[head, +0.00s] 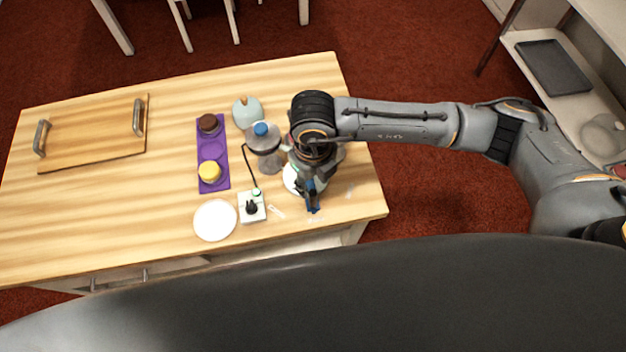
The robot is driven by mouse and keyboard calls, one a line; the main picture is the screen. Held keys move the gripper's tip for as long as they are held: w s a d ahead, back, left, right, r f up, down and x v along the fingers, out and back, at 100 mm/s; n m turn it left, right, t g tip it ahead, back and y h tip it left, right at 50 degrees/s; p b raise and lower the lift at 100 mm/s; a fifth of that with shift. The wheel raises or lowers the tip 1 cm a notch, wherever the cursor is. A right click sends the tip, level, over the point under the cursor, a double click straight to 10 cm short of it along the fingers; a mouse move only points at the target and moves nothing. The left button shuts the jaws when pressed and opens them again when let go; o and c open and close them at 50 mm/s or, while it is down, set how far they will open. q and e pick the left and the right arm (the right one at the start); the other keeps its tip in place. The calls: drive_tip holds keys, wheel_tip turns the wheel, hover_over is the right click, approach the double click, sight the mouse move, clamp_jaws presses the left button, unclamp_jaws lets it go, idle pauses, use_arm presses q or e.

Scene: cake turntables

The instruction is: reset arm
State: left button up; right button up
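My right arm comes in from the right over the wooden table (90,205). My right gripper (313,208) points down at the table's right part, above or beside a white round thing (291,180) that it partly hides. The fingers are small and dark here, and I cannot tell whether they are open or shut. A grey turntable-like stand (264,142) with a blue knob on top stands just left of the gripper. My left gripper is not in view.
A purple mat (205,147) holds a brown cake and a yellow cake (209,172). A white plate (215,220), a white switch box (252,208) with a black cable and a pale green round item (247,112) lie nearby. A wooden tray (90,140) with handles is at left.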

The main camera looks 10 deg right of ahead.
drive_tip(key=shift+r, duration=0.35)
